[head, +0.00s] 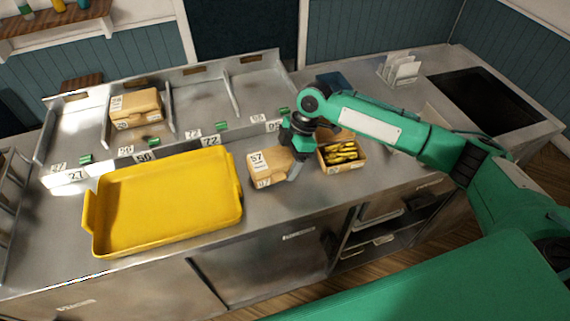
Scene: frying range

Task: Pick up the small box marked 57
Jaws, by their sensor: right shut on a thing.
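The small box marked 57 (265,168) is a tan carton with white labels on its top and front. It is at the middle of the steel counter, just right of the yellow tray. My right gripper (296,160) reaches down at the box's right side and is shut on it. I cannot tell whether the box touches the counter or is slightly raised. The fingers are partly hidden by the box and the gripper body. My left gripper does not show.
A yellow tray (236,212) lies empty at the left. An open carton of yellow items (342,153) stands close right of the gripper. Behind are divided bays with number tags, one holding another tan box (137,108). A white rack (399,69) and dark hob (486,100) are at right.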

